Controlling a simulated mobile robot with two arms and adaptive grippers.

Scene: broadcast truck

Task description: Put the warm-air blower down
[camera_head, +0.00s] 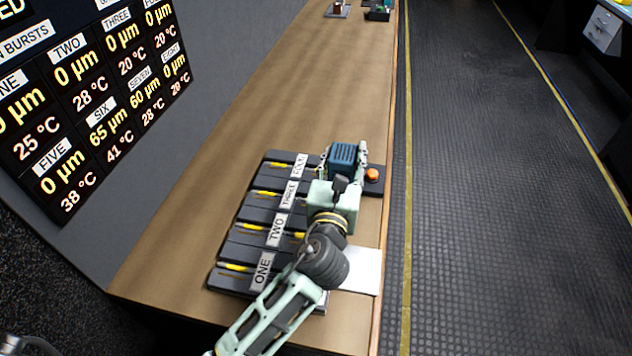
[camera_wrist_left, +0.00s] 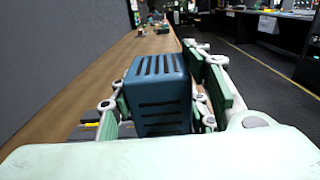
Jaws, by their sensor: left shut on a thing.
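The warm-air blower (camera_head: 342,155) is a dark blue box with slots. My left gripper (camera_head: 345,162) is shut on it, above the right side of the wooden bench near the slot labelled FOUR. In the left wrist view the blower (camera_wrist_left: 158,92) sits between the two fingers of the gripper (camera_wrist_left: 165,105), its slotted top and one side showing. Whether its underside touches anything is hidden.
Dark trays labelled ONE (camera_head: 235,278), TWO, THREE and FOUR lie on the bench (camera_head: 240,125), with yellow pieces in them. An orange button (camera_head: 372,174) is just right of the blower. A white sheet (camera_head: 362,270) lies nearer. The bench beyond is clear up to small items (camera_head: 378,12).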

